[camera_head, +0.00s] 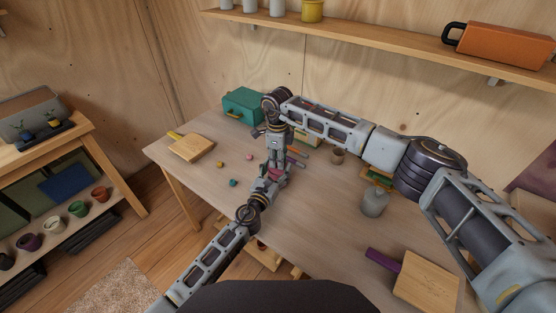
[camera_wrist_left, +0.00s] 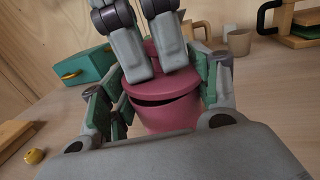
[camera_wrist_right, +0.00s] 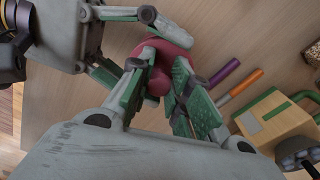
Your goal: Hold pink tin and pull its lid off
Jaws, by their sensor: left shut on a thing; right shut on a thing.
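The pink tin (camera_wrist_left: 172,117) stands upright between the pads of my left gripper (camera_wrist_left: 163,98), which is shut on its body. Its pink lid (camera_wrist_left: 193,84) sits tilted at the top, with a dark gap showing under its near edge. My right gripper (camera_wrist_right: 158,88) comes from above and is shut on the lid's round knob (camera_wrist_right: 157,78). In the head view both grippers meet at the tin (camera_head: 275,174) near the table's middle, and they hide most of it.
A teal box (camera_head: 241,105) stands at the back of the table (camera_head: 325,205). A wooden board with a yellow handle (camera_head: 192,148) lies at left.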

